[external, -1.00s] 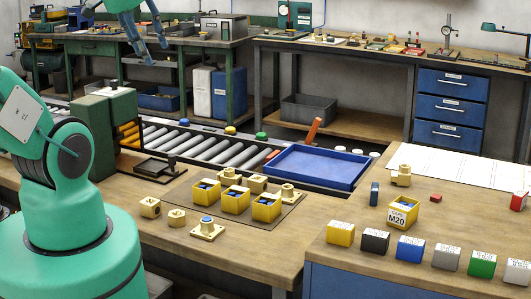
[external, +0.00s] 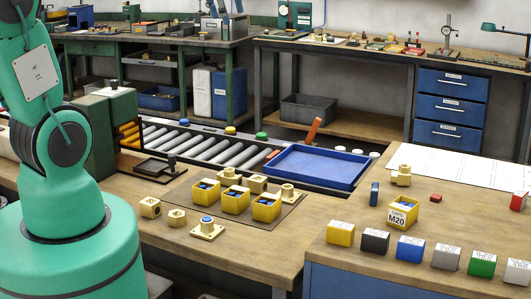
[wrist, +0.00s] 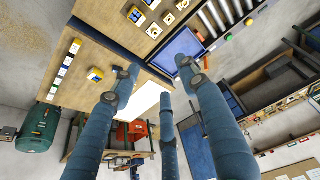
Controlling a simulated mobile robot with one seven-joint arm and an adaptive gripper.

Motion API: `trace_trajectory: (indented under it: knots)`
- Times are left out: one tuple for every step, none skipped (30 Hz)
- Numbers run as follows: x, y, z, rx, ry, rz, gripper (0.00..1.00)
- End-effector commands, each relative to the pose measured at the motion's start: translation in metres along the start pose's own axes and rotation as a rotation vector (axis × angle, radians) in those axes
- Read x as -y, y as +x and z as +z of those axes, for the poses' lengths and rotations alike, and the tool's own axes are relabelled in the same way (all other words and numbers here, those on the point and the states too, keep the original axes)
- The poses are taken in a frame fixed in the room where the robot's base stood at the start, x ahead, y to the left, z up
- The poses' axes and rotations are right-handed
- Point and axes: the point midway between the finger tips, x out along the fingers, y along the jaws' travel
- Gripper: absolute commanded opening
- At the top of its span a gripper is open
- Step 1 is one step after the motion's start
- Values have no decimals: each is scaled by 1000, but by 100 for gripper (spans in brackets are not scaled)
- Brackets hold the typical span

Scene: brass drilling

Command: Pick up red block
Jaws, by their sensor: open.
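A red block with a pale label (external: 518,201) stands near the right edge of the right bench in the external view. A smaller, flat dark-red piece (external: 436,198) lies on the same bench beside the yellow M20 bin. I cannot tell which one the task names. My gripper (wrist: 157,72) shows in the wrist view with its long blue fingers spread and nothing between them. I cannot clearly pick out a red block in the wrist view.
Yellow, black, blue, grey, green and white labelled blocks (external: 409,248) line the bench's front edge. The yellow M20 bin (external: 402,212), a brass part (external: 401,176) and an upright blue piece (external: 374,194) stand behind. A blue tray (external: 318,168) lies left.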

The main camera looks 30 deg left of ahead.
Motion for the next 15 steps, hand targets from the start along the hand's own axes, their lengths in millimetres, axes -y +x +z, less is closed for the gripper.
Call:
trace_trajectory:
  knots:
    - [-8,4,-12,11,5,3,44]
    - [-12,6,-18,15,7,4,44]
    - [-18,9,-26,22,10,6,44]
    - [-23,12,-32,28,12,8,44]
    - [-27,14,-38,32,13,9,44]
    - [-33,18,-45,39,14,11,44]
    - [-38,20,-51,43,16,12,44]
    - [-43,24,-57,49,18,13,44]
    - [-50,28,-64,55,21,15,44]
    - [-54,31,-70,59,23,16,44]
    - [-59,34,-75,65,24,17,44]
    - [-67,38,-82,70,26,18,44]
    - [-72,43,-87,76,28,19,44]
    - [-77,46,-92,80,30,20,44]
    - [-84,51,-99,86,32,21,44]
